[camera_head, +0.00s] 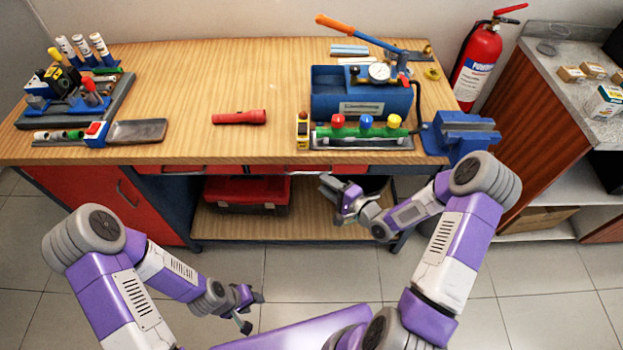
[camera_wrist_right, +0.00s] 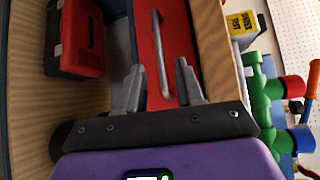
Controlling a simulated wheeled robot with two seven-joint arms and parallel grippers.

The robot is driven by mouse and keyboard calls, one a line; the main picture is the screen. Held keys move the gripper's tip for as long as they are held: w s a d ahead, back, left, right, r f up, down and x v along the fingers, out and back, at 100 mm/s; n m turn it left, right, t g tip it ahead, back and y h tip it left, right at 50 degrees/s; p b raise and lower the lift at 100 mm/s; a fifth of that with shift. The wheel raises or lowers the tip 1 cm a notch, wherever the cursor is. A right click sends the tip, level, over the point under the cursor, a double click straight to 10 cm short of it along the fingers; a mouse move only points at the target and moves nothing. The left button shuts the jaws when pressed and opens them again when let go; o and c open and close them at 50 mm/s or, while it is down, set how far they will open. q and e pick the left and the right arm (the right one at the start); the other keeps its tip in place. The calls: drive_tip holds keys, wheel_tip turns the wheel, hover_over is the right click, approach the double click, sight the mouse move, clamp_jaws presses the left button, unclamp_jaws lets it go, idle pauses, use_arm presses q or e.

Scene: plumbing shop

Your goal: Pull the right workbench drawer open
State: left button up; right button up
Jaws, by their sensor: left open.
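The workbench (camera_head: 170,152) has red drawer fronts just under its top edge. The right drawer (camera_head: 340,168) is mostly hidden by the tabletop in the head view. Its red front (camera_wrist_right: 178,45) and grey bar handle (camera_wrist_right: 158,45) show in the right wrist view. My right gripper (camera_wrist_right: 159,80) is open, with one finger on each side of the handle in that view; I cannot tell whether they touch it. It shows in front of the bench in the head view (camera_head: 332,199). My left gripper (camera_head: 251,312) is open and empty, low over the floor.
A red toolbox (camera_head: 247,194) sits on the lower shelf. The bench top holds a blue pump (camera_head: 345,92), a green manifold (camera_head: 365,132), a red flashlight (camera_head: 239,117) and a blue vise (camera_head: 460,133). Tiled floor (camera_head: 300,273) is clear before the bench.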

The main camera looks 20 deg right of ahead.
drive_tip(key=b+x, duration=0.1)
drive_tip(key=x, duration=0.6)
drive_tip(key=shift+s, duration=0.1)
clamp_jaws()
